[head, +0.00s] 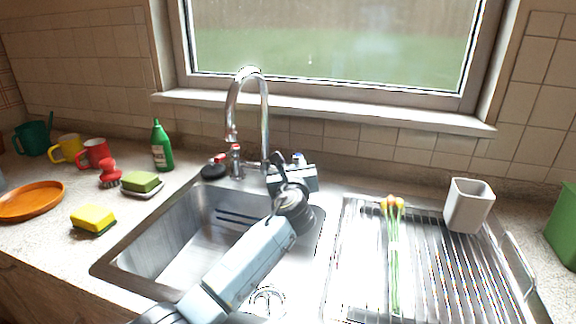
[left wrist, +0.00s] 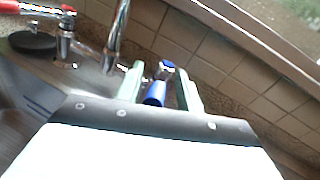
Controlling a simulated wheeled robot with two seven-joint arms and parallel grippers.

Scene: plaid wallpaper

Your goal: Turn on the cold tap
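The cold tap, with blue marking, shows as a small blue spot (head: 298,157) behind my left gripper in the head view. In the left wrist view its blue handle (left wrist: 155,93) and blue-and-chrome top (left wrist: 165,68) stand between the two pale green fingers. My left gripper (head: 291,163) is open at the tap, right of the faucet; it also shows in the left wrist view (left wrist: 160,85). I see gaps beside the handle and cannot tell whether a finger touches it. The tap's base is hidden. My right gripper is not in view.
The chrome faucet (head: 265,110) and red-marked hot tap (head: 236,160) stand left of the gripper, behind the sink (head: 150,250). A drying rack (head: 450,270) with flowers (head: 394,245) and a grey cup (head: 468,205) is right. The tiled wall and windowsill (head: 330,113) are close behind.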

